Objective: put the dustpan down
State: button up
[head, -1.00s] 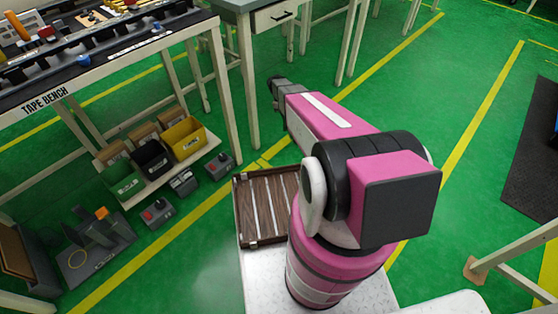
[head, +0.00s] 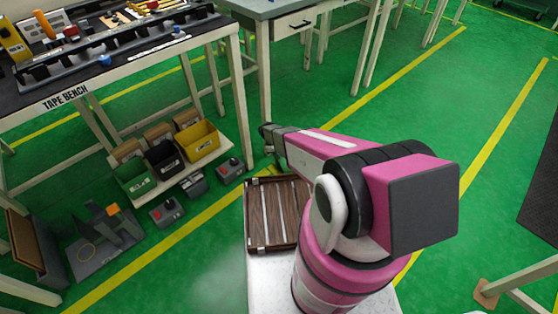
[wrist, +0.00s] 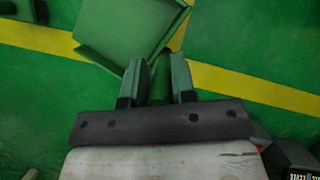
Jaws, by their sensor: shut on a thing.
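The green dustpan (wrist: 125,28) shows at the top of the wrist view, its pan tilted across a yellow floor line. Its handle (wrist: 160,84) runs back between the two fingers of my gripper (wrist: 160,80), which is shut on it. In the head view my gripper (head: 269,150) points down beyond the slatted brown tray, close to the yellow line. The dustpan is hard to make out there against the green floor. I cannot tell how high it is above the floor.
A grey-topped table (head: 265,12) stands behind. Open green floor (head: 400,105) lies to the right.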

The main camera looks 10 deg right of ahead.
jog(key=shift+f, duration=1.95)
jog(key=o, duration=0.9)
jog(key=shift+f, duration=0.15)
jog(key=v, duration=1.2)
jog(key=s+d+r+m+y, duration=0.1)
jog(key=s+d+r+m, duration=0.2)
jog(key=s+r, duration=0.4)
jog(key=s+d+r+m+t+y, duration=0.1)
jog(key=s+d+r+m, duration=0.3)
jog(key=r, duration=1.1)
jog(key=s+d+r+m+t+y, duration=0.1)
jog(key=s+d+r+m, duration=0.3)
jog(key=s+r, duration=0.6)
jog(key=shift+s+r+m+y, duration=0.2)
jog(key=shift+r+y, duration=0.05)
jog(key=shift+r, duration=0.3)
jog(key=shift+s+r+m+y, duration=0.2)
jog(key=shift+r+y, duration=0.05)
jog(key=shift+r, duration=0.3)
